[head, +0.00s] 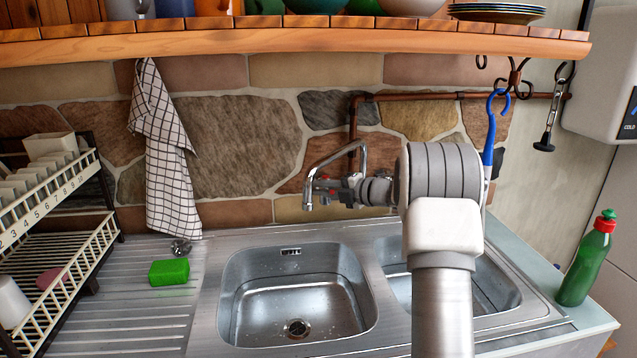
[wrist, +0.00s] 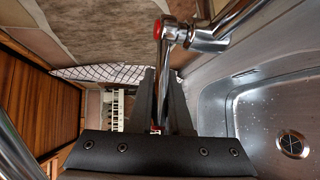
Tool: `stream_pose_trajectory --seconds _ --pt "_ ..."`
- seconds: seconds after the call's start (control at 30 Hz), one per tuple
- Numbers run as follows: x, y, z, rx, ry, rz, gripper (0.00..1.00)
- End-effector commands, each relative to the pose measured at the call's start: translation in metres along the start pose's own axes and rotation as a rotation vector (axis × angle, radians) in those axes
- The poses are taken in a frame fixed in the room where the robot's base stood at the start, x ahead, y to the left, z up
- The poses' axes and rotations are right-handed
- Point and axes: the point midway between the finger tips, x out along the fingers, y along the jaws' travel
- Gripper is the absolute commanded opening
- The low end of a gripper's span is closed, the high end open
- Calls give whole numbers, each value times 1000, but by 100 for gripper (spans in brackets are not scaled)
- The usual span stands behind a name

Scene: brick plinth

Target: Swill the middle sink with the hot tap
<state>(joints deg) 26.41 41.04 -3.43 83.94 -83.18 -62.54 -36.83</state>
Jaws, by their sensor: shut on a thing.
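The chrome tap spout (head: 309,178) arches from the wall pipe and its end hangs above the back edge of the middle basin (head: 240,312). No water stream shows from it. A red-marked hot tap handle (wrist: 157,30) stands at the tap body in the wrist view. My gripper (head: 333,186) reaches in from the right at the tap; its fingers (wrist: 163,95) are shut on the handle's thin bar. My wrist hides part of the tap body in the head view. The basin also shows in the wrist view (wrist: 248,100), with droplets and a round drain (wrist: 292,144).
A second basin (head: 497,283) lies right, partly behind my arm. A green sponge (head: 169,272) lies on the draining board (head: 130,318), beside a dish rack (head: 75,230). A checked towel (head: 165,160) hangs behind. A green bottle (head: 585,265) stands right. A wooden shelf (head: 300,43) overhangs.

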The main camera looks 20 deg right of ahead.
Motion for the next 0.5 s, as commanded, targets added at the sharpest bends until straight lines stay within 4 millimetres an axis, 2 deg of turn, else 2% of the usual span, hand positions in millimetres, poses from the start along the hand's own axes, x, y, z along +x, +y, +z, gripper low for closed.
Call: stream_pose_trajectory --seconds 0.27,0.3,0.43,0.47,0.5 --pt "-1 0 1 -3 4 2 0" --pt "-1 0 1 -3 4 2 19" --pt "-1 0 1 -3 4 2 42" --pt "-1 0 1 -3 4 2 47" --pt "-1 0 1 -2 4 1 47"
